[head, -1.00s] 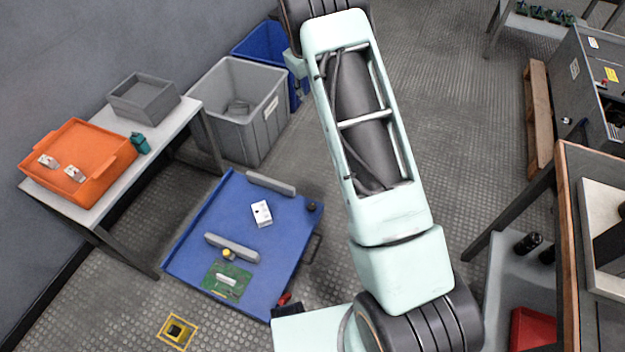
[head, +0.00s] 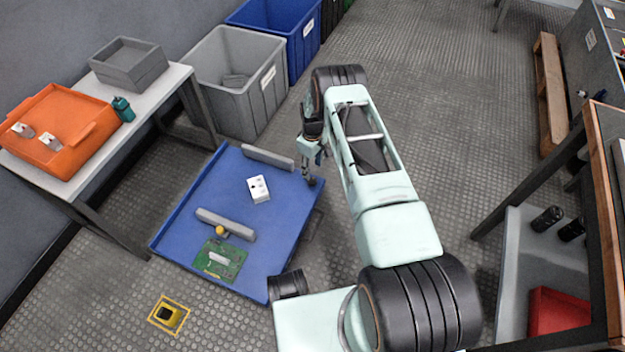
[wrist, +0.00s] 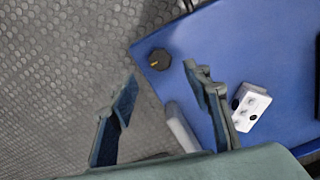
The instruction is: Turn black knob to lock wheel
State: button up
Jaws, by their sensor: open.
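A black knob (wrist: 159,60) with a small yellow mark sits on the corner of the blue cart top (wrist: 225,50) in the wrist view. My gripper (wrist: 160,74) is open and empty, with its two fingers spread to the left and right below the knob in the picture. The knob appears between the lines of the fingertips and apart from them. In the head view my gripper (head: 312,178) hangs over the right corner of the blue cart (head: 185,205) and largely hides the knob. The wheel cannot be made out.
A white box (head: 258,189), two grey bars and a green circuit board (head: 220,259) lie on the cart. A grey bin (head: 240,85) stands behind it. A table (head: 170,95) with an orange tray (head: 60,130) is at left. Open floor lies right of my arm.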

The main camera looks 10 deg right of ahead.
aim_at(312, 180)
notch_tip(312, 180, down, 7)
jog(key=shift+f+b, duration=0.1)
jog(key=shift+b, duration=1.05)
jog(key=c, duration=1.2)
